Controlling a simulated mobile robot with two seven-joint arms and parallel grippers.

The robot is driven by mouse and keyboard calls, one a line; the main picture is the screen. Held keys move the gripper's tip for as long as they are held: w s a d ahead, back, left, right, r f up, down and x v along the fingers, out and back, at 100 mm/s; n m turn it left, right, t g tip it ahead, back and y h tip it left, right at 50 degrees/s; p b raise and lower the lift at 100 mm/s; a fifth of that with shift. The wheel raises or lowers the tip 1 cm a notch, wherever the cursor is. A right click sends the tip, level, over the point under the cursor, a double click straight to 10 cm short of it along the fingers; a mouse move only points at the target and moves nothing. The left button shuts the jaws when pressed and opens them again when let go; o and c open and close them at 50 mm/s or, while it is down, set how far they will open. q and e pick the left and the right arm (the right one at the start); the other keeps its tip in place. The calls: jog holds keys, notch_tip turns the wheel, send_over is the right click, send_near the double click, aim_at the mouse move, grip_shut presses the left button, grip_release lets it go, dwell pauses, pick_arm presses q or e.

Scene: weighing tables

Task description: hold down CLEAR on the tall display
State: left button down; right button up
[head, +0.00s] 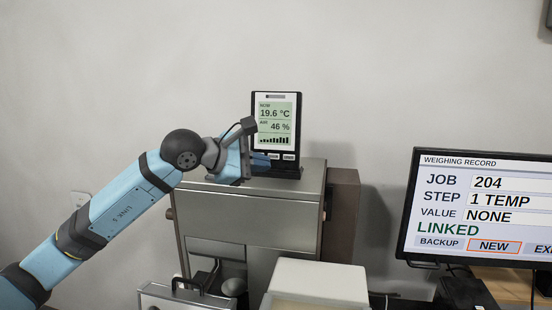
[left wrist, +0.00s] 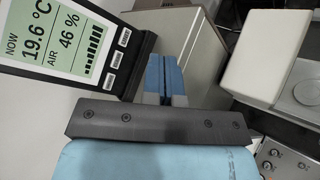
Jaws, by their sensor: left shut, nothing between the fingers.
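The tall display (head: 276,125) stands upright on top of a grey metal cabinet and reads 19.6 °C and 46 %. Small buttons (head: 288,157) sit in a row along its lower edge; their labels are too small to read surely. My left gripper (head: 264,160) is shut and empty, its blue fingertips close to the lower left of the display. In the left wrist view the display (left wrist: 52,38) is at the upper left with its button row (left wrist: 113,60). The shut fingers (left wrist: 162,75) are beside that row; I cannot tell whether they touch anything. My right gripper is not in view.
The grey cabinet (head: 250,215) stands under the display. A monitor (head: 480,208) with a weighing record, JOB 204 and VALUE NONE, is at the right. A white-topped box (head: 318,281) is in front of the cabinet.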

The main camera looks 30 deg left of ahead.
pick_arm(q)
jog(key=shift+w, duration=0.15)
jog(key=p, duration=0.2)
send_near(283, 158)
jog(key=d, duration=0.1)
jog(key=w+d+f, duration=0.1)
jog(key=w+d, duration=0.1)
jog(key=shift+d+f, duration=0.35)
jog(key=shift+d, duration=0.05)
jog(key=shift+w+a+f, duration=0.1)
jog(key=shift+w+a, duration=0.1)
jog(key=shift+w, duration=0.55)
jog(key=shift+w, duration=0.1)
dwell(0.8)
jog(key=shift+w+a+f, duration=0.1)
jog(key=shift+w, duration=0.25)
jog(key=shift+w+a+b, duration=0.1)
jog(key=shift+w+b, duration=0.25)
dwell(1.9)
